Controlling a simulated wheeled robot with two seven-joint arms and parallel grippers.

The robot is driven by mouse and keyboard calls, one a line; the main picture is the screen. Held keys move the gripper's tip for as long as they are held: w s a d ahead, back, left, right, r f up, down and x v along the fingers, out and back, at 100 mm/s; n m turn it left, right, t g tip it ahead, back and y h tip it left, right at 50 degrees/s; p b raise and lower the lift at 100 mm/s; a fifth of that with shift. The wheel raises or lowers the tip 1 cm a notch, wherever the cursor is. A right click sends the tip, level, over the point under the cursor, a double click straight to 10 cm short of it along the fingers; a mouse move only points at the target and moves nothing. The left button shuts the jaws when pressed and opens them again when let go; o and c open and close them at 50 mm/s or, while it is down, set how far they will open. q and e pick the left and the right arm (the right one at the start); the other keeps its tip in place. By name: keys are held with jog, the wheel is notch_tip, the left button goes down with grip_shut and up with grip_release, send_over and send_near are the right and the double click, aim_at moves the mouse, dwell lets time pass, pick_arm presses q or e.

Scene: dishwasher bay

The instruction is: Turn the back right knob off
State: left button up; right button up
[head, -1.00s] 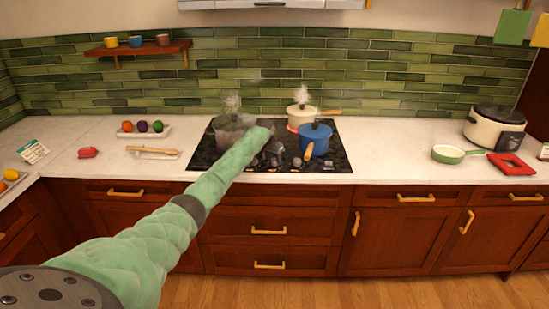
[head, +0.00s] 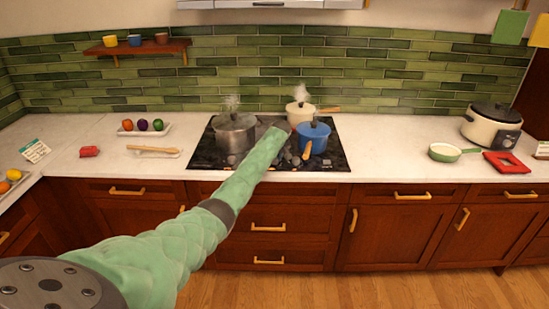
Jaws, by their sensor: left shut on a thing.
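The black cooktop (head: 205,158) is set in the counter. My left gripper (head: 287,148) reaches over the cooktop's middle, shut on what appears to be a knob. The knobs there (head: 296,161) are small and partly hidden by my arm, so which one is held cannot be told. My right gripper is not in view.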

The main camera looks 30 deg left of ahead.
pick_arm(q)
jog(key=n, duration=0.2)
jog(key=shift+w+n+g+y+b, duration=0.15)
jog(key=shift+n+g+y+b, duration=0.15)
jog(key=shift+g, duration=0.1)
jog(key=shift+r+n+g+b, duration=0.1)
jog(key=shift+n+g+b, duration=0.3)
jog(key=shift+n, duration=0.9)
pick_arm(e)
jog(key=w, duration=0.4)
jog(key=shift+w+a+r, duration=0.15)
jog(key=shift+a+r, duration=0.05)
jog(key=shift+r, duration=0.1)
pick_arm(q)
jog(key=o, duration=0.8)
jog(key=shift+o, duration=0.9)
jog(key=shift+d, duration=0.1)
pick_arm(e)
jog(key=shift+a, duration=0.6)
